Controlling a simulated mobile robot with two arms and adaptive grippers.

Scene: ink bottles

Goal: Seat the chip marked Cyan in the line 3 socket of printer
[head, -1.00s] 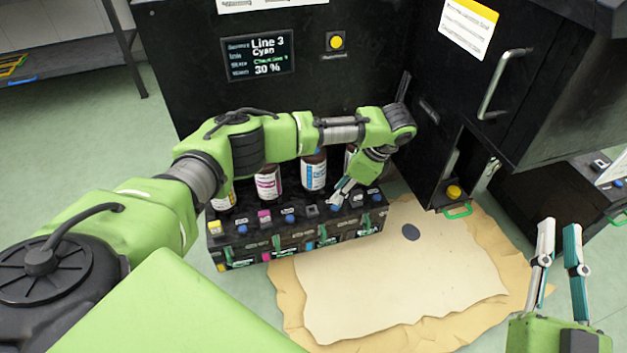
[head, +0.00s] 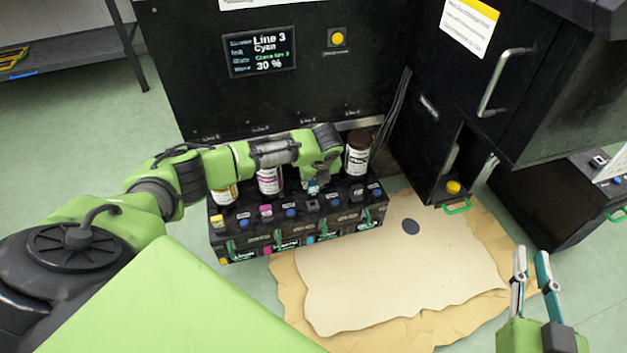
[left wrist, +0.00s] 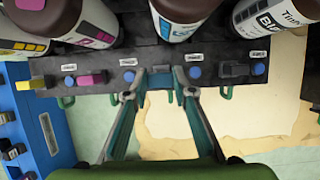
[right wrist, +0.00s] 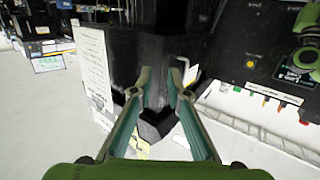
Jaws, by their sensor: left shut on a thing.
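My left gripper (head: 313,190) is above the line 3 position of the printer's front ledge. In the left wrist view its fingers (left wrist: 159,82) are close together on a small block, probably the chip; its mark cannot be read. The line 3 socket (head: 312,206) is a dark square between two blue buttons, in front of the cyan-labelled bottle (left wrist: 180,18). I cannot tell whether the block touches the socket. The printer screen (head: 262,52) reads Line 3, Cyan, 30 %. My right gripper (head: 532,252) is open and empty at the lower right; its fingers also show in the right wrist view (right wrist: 160,78).
The ledge holds a yellow chip (head: 218,222), a magenta chip (head: 266,210) and a black chip (head: 357,193). Bottles stand close behind, including a black-ink one (head: 357,155). A blue case (left wrist: 48,135) lies left in the left wrist view. A paper sheet (head: 390,285) covers the floor in front.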

